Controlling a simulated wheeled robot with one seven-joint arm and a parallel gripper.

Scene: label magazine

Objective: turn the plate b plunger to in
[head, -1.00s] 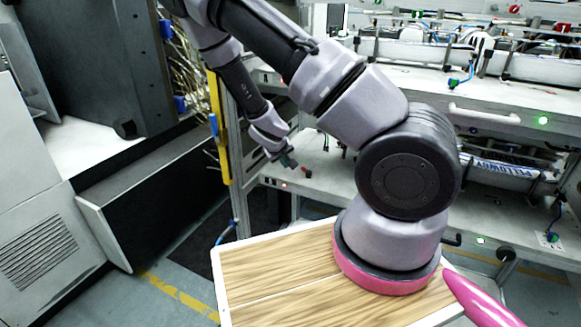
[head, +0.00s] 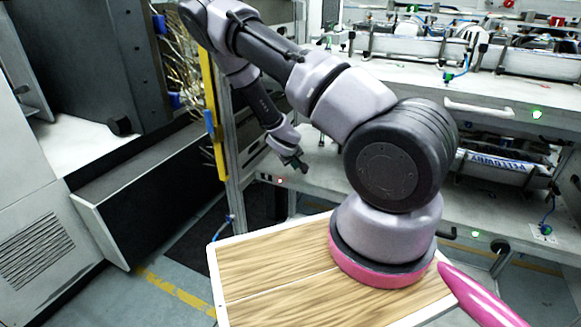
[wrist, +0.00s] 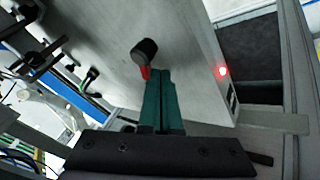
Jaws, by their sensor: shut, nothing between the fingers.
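A plunger with a black knob and a red part (wrist: 146,52) stands on the pale grey shelf surface in the wrist view. I cannot read a label, so I cannot tell whether it is plate b's. My gripper (wrist: 159,73) has its green fingers shut with nothing between them. Their tips overlap the red part just below the knob; I cannot tell if they touch it. In the head view my gripper (head: 301,165) is low over the left part of the lower shelf and largely hides the plunger there.
A red lamp (wrist: 221,71) glows on the shelf's edge, also visible in the head view (head: 280,181). Another plunger with blue and green parts (wrist: 87,83) stands to the left. The shelf post (head: 231,150) rises left of my gripper. The lower shelf (head: 330,190) is bare nearby.

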